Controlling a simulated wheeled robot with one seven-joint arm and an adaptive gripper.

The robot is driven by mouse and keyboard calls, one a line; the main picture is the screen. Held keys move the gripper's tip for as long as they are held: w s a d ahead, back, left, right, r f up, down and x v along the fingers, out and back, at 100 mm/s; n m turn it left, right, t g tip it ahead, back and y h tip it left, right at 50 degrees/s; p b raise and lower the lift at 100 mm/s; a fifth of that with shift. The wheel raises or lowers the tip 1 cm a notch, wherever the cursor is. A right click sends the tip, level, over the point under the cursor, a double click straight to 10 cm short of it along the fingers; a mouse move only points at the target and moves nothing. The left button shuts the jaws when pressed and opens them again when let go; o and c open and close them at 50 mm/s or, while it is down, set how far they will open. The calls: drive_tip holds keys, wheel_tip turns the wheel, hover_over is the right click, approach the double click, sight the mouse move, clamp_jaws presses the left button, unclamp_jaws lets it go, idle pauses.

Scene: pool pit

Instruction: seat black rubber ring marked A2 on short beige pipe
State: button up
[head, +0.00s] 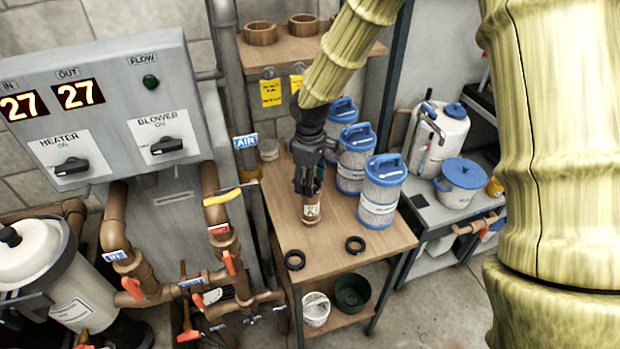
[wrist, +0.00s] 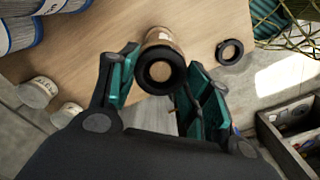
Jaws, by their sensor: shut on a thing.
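The short beige-brown pipe (head: 311,211) stands upright on the wooden table, with a pale label whose letter looks like A. My gripper (head: 309,187) points down at the pipe's upper end. In the wrist view, a black rubber ring (wrist: 146,73) lies between my fingers (wrist: 160,66), in line with the pipe (wrist: 159,37), and my gripper is shut on it. Beige shows through the ring's opening. I cannot tell whether the ring is around the pipe's end or just above it. Its marking is not readable.
Two other black rings lie on the table, one at the front left (head: 294,260) and one nearer the middle (head: 355,245). Blue-capped filter cartridges (head: 379,200) stand close on the right. Pipework with valves (head: 222,235) runs along the left. The table's front is otherwise clear.

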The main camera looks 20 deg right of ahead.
drive_tip(key=o, duration=0.9)
drive_tip(key=shift+c, duration=0.2)
drive_tip(key=shift+o, duration=0.2)
drive_tip(key=o, duration=0.4)
drive_tip(key=shift+c, duration=0.2)
drive_tip(key=shift+r, duration=0.1)
wheel_tip(320, 180, up, 8)
drive_tip(key=p, duration=0.6)
idle(0.6)
